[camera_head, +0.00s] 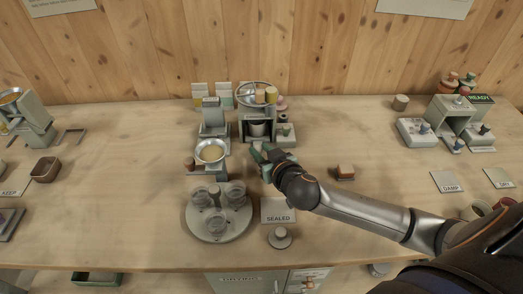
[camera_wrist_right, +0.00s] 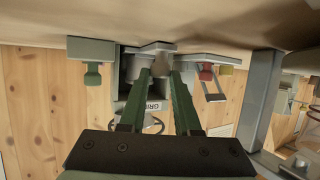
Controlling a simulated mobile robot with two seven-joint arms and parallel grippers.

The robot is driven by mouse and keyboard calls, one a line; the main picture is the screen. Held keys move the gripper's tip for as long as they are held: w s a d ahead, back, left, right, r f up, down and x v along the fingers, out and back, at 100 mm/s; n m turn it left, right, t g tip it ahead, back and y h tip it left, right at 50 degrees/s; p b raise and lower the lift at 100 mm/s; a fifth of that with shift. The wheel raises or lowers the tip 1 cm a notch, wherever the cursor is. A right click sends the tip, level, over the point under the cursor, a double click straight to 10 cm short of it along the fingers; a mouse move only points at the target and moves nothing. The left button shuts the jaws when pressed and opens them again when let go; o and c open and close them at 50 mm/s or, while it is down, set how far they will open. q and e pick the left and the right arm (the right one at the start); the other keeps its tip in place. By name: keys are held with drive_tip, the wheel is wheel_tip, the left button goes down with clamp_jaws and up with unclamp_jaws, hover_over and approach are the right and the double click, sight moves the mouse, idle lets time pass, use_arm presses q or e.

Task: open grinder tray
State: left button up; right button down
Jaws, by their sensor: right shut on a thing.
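The grinder (camera_head: 257,112) is a grey-green machine with a metal bowl on top, standing at the back middle of the table. Its lettered front plate (camera_wrist_right: 154,106) shows upside down in the right wrist view. My right gripper (camera_head: 262,156) is low in front of the grinder. In the wrist view, its green fingers (camera_wrist_right: 160,76) are closed around a small brownish-grey piece (camera_wrist_right: 162,66), which looks like the grinder tray's handle. The tray itself is mostly hidden by the gripper, so I cannot tell how far out it is. My left gripper is not in view.
A scale-like device with a metal pan (camera_head: 210,151) stands left of my gripper. A round stand with glass jars (camera_head: 219,211) and a SEALED card (camera_head: 278,211) are in front. A small brown block (camera_head: 345,172) lies to the right, just beyond my arm.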

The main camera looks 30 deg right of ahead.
idle(0.9)
drive_tip(key=s+a, duration=0.1)
drive_tip(key=s, duration=0.1)
drive_tip(key=s+a, duration=0.1)
drive_tip(key=s, duration=0.1)
drive_tip(key=s+a, duration=0.1)
drive_tip(key=shift+s+f+p, duration=0.1)
drive_tip(key=shift+s+p, duration=0.25)
drive_tip(key=shift+s, duration=0.05)
drive_tip(key=s, duration=0.1)
drive_tip(key=s+a, duration=0.1)
drive_tip(key=s, duration=0.1)
drive_tip(key=shift+s+a, duration=0.15)
drive_tip(key=shift+a, duration=0.05)
drive_tip(key=shift+s+a, duration=0.1)
drive_tip(key=shift+s, duration=0.1)
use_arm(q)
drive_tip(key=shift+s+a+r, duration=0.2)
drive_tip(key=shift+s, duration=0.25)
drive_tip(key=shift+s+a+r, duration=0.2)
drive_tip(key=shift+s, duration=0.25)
use_arm(e)
drive_tip(key=shift+w, duration=0.1)
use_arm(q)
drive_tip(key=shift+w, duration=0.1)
use_arm(e)
drive_tip(key=c, duration=0.6)
unclamp_jaws()
